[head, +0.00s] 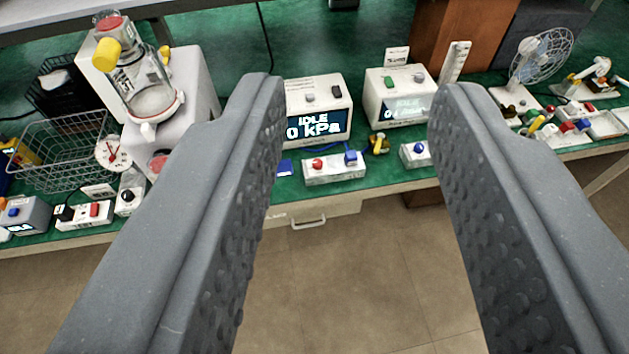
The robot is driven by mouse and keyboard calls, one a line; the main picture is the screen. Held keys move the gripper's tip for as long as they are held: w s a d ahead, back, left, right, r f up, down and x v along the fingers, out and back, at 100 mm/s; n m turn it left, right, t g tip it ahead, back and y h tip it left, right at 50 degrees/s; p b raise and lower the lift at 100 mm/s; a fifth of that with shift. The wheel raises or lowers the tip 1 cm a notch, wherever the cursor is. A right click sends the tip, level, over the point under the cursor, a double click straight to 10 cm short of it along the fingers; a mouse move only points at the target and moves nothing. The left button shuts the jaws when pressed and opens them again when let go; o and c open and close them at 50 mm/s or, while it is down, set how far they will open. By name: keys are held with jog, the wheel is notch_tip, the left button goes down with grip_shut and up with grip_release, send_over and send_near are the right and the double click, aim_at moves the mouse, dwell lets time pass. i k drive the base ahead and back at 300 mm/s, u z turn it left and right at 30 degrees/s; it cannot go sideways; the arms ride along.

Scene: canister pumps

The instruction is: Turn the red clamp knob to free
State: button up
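My gripper (361,90) is open and empty, its two grey padded fingers spread wide above the bench's front edge. Several red parts are in view, and I cannot tell which is the clamp knob. A red round knob (318,164) sits on a small white box (335,174) between the fingers, beside a blue knob (350,158). A clear canister (145,85) on a white housing at the left has a red top (108,21) and a yellow knob (106,52).
A display box (318,108) reads "IDLE 0 kPa"; another display box (398,97) stands right of it. A wire basket (62,150) and a dial gauge (113,153) are at the left. A fan (541,55) stands at the right. Open floor (350,270) lies before the bench.

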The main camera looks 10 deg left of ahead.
aim_at(317, 164)
jog(key=u, duration=0.45)
jog(key=i, duration=1.25)
